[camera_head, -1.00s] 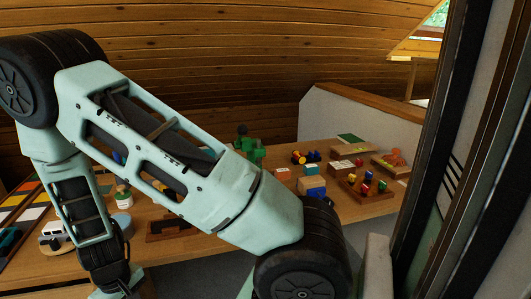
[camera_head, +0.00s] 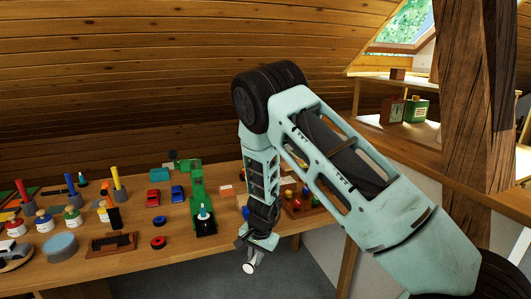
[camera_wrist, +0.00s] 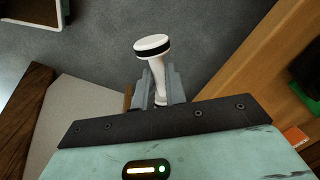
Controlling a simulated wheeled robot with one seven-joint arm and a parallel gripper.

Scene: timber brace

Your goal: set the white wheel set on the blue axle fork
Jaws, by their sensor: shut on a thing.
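The white wheel set (camera_head: 249,268) hangs from my gripper (camera_head: 254,254) in front of the table's front edge, over the grey floor. In the wrist view, the wheel set (camera_wrist: 153,48) shows a white wheel with a dark band on a white axle. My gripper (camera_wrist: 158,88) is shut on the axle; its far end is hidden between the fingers. I cannot pick out the blue axle fork for certain. A small blue piece (camera_head: 246,212) shows just left of my wrist, partly hidden, too small to identify.
The wooden table (camera_head: 150,262) holds a green toy (camera_head: 202,210), a red car (camera_head: 153,197), a blue car (camera_head: 177,193), a blue-grey disc (camera_head: 60,246) and a dark-topped block (camera_head: 113,243). A peg board (camera_head: 300,208) stands right of my wrist. A timber post (camera_head: 478,120) rises at right.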

